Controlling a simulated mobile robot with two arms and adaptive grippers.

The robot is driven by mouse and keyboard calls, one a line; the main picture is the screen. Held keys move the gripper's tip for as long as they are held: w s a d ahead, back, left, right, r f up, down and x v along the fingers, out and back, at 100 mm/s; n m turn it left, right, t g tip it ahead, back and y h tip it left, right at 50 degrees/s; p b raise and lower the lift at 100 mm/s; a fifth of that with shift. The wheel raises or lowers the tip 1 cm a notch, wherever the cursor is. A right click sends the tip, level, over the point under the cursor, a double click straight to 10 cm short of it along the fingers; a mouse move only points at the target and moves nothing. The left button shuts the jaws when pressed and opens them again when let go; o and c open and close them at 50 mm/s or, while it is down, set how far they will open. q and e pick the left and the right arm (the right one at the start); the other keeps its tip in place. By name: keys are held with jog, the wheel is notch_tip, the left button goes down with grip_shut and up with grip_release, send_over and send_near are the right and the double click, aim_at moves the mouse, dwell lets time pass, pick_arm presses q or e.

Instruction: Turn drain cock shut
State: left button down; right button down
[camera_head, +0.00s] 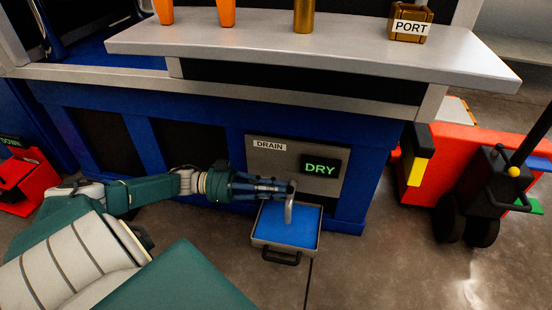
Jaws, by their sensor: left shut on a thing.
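The drain cock (289,209) is a grey curved spout on a grey panel (336,195) in the front of the blue cabinet. The panel bears a DRAIN label (269,146) and a dark display (320,168) reading DRY in green. My left gripper (283,187) reaches in from the left, shut on the drain cock near its top. The fingers hide much of the cock's upper part, so I cannot tell its handle's angle. A tray (258,241) with a blue inside sits on the floor below the spout. My right gripper is not in view.
A grey counter (230,43) juts out above the panel, with orange cups (226,12), a brass cylinder (304,14) and a PORT box (411,25). A red machine (465,150) and black wheels (467,222) stand right. The floor between is clear. A red box (18,185) lies far left.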

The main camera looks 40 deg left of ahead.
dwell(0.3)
pick_arm(q)
jog(key=c, duration=1.8)
grip_release()
jog(key=shift+c, duration=0.2)
jog(key=shift+s+a, duration=0.2)
jog(key=shift+a, duration=0.1)
jog(key=v, duration=1.1)
jog(key=shift+a, duration=0.15)
